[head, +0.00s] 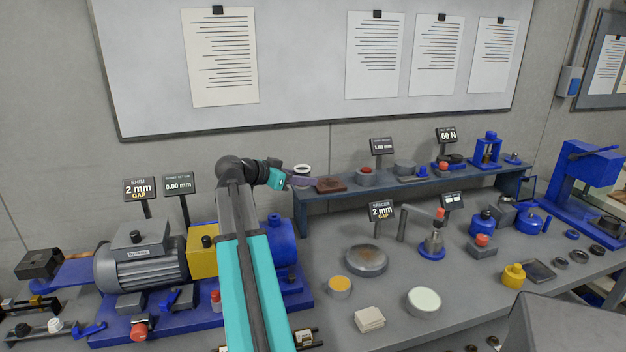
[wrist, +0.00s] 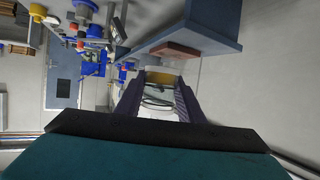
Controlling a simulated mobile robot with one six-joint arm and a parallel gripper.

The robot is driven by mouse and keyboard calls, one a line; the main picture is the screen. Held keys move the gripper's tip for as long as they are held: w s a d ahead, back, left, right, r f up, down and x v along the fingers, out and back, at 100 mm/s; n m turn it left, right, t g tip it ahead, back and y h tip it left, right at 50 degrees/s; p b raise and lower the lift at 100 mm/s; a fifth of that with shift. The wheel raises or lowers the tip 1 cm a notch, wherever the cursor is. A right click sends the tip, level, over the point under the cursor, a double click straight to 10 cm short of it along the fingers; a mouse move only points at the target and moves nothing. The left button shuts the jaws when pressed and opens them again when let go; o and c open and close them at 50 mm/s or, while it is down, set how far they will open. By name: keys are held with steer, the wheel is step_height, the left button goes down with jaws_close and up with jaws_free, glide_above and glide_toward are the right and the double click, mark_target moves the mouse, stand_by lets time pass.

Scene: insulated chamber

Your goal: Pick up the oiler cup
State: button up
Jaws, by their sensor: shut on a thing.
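In the wrist view a clear cup with a yellowish band (wrist: 161,79) sits between my two dark fingers. My gripper (head: 303,181) is shut on it, and the fingers (wrist: 158,101) touch its opposite sides. In the wrist view the cup looks apart from the shelf end. The fingers hide part of its sides.
The raised blue-grey shelf (head: 425,186) runs right from the cup, with a reddish-brown block (head: 329,185) close by. A grey motor (head: 140,262) and a yellow block (head: 203,254) stand left of my arm. Discs and small cups crowd the bench (head: 470,300). The wall is close behind.

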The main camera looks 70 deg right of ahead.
steer(key=shift+w+a+r, duration=0.1)
steer(key=shift+w+a, duration=0.15)
steer(key=shift+a, duration=0.5)
steer(key=shift+w+a+r, duration=0.1)
steer(key=shift+w+a, duration=0.1)
steer(key=shift+a, duration=0.55)
